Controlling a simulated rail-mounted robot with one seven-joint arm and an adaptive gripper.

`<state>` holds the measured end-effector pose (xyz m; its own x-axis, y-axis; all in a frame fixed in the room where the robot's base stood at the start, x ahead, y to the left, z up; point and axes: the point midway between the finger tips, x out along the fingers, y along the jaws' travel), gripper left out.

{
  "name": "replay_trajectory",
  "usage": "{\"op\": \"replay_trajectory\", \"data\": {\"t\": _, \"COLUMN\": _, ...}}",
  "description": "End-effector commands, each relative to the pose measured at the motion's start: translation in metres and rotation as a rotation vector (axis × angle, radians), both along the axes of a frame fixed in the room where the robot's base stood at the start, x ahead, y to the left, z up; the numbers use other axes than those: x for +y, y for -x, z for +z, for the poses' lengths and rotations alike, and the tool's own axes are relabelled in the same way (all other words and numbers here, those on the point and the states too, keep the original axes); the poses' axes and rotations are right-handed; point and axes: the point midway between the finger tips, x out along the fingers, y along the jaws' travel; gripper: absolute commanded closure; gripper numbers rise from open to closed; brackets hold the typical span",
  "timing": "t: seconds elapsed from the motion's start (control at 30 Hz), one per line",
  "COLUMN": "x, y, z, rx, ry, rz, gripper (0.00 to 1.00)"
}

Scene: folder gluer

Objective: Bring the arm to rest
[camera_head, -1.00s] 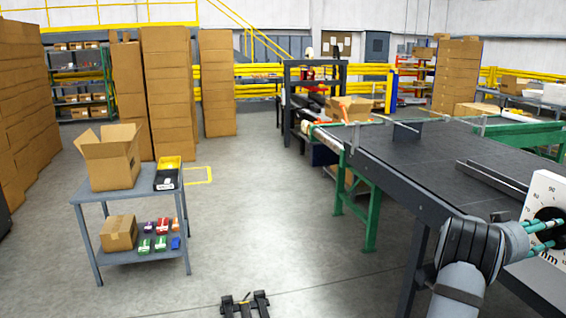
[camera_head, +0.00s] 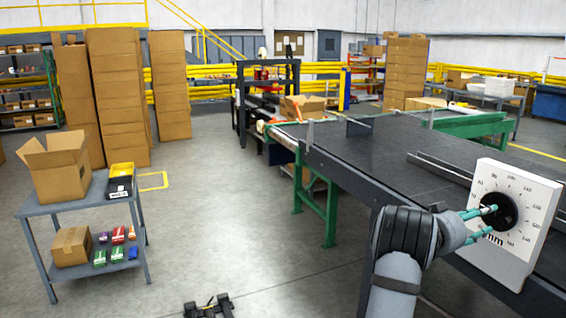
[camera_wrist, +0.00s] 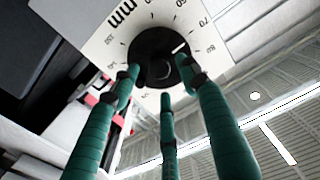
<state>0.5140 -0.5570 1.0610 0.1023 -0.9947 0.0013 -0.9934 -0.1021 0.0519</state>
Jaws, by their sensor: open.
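A white dial panel (camera_head: 532,202) with a black round knob (camera_head: 499,212), number marks and "mm" lettering stands at the right edge of the conveyor table. My gripper (camera_head: 490,220) is in front of the panel with its teal fingers spread and pointing at the knob. In the wrist view, the three fingers of my gripper (camera_wrist: 160,78) reach toward the black knob (camera_wrist: 160,45), with tips overlapping its rim. I cannot tell whether they touch it. Nothing is held.
The dark conveyor table (camera_head: 370,160) on green legs lies behind my arm. A grey cart (camera_head: 85,207) with an open carton (camera_head: 60,168) and small coloured boxes stands at left. Stacked cartons (camera_head: 118,90) stand behind it.

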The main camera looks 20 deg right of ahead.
Motion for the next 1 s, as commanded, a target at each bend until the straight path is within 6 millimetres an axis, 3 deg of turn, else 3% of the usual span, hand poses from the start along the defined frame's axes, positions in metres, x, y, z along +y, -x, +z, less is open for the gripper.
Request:
{"op": "replay_trajectory", "data": {"t": 0.17, "x": -0.041, "y": -0.002, "z": 0.0, "rx": -0.001, "ry": 0.0, "rz": -0.003, "gripper": 0.55}}
{"op": "replay_trajectory", "data": {"t": 0.2, "x": -0.039, "y": -0.004, "z": 0.002, "rx": -0.045, "ry": -0.006, "rz": 0.001, "gripper": 0.55}}
{"op": "replay_trajectory", "data": {"t": 0.7, "x": 0.07, "y": 0.006, "z": -0.003, "rx": -0.067, "ry": -0.012, "rz": 0.003, "gripper": 0.55}}
{"op": "replay_trajectory", "data": {"t": 0.8, "x": 0.069, "y": 0.0, "z": -0.024, "rx": -0.086, "ry": -0.098, "rz": 0.023, "gripper": 0.55}}
{"op": "replay_trajectory", "data": {"t": 1.0, "x": 0.078, "y": -0.033, "z": -0.052, "rx": -0.09, "ry": -0.206, "rz": 0.136, "gripper": 0.55}}
